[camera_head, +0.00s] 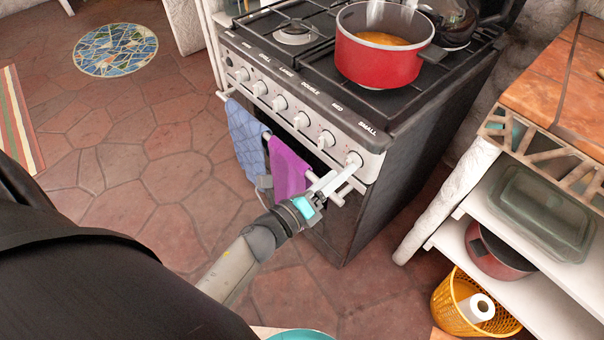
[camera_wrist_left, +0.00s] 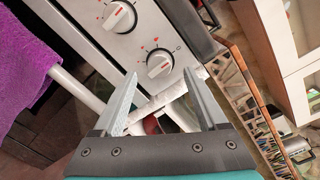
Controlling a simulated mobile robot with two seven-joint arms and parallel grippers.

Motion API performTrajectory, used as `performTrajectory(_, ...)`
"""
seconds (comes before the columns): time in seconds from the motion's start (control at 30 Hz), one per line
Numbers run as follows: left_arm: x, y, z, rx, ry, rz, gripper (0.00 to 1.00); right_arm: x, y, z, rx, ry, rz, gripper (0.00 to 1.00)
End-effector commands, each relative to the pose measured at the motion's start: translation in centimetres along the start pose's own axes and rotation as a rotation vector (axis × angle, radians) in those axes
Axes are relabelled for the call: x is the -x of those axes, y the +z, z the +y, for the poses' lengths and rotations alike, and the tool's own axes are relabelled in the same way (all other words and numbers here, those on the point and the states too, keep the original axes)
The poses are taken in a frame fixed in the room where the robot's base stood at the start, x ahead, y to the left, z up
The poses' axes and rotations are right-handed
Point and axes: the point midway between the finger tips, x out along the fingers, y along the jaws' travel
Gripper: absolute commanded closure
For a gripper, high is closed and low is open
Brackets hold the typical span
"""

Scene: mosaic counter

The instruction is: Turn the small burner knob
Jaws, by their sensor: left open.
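The small burner knob (camera_head: 354,159) is the white knob at the right end of the stove's front panel (camera_head: 300,107), under the word SMALL. It shows in the left wrist view (camera_wrist_left: 160,63) as a round white knob with a red mark. My left gripper (camera_head: 335,184) is open in front of the panel, just below and left of this knob. In the left wrist view the gripper's two fingers (camera_wrist_left: 160,74) are spread, with the knob showing between and just beyond the tips. I cannot tell whether they touch it. My right gripper is not in view.
A purple towel (camera_head: 289,166) and a blue towel (camera_head: 246,138) hang on the oven rail left of the gripper. Another knob (camera_head: 326,139) is close on the left. A red pot (camera_head: 376,58) sits on the stove. A white shelf (camera_head: 530,283) stands at right.

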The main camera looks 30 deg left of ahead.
Motion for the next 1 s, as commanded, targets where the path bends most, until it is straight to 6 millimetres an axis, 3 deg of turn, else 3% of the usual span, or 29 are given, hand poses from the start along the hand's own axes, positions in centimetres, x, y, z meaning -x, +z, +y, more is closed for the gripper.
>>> performTrajectory(0.5,10.0,0.1,0.0,0.002,0.003,-0.001,0.25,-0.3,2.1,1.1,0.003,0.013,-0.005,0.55)
performTrajectory(0.7,11.9,0.0,0.0,0.0,0.001,-0.001,0.25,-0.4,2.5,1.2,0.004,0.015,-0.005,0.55)
performTrajectory(1.0,12.2,0.0,0.0,0.0,-0.001,-0.002,0.25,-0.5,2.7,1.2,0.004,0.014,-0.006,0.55)
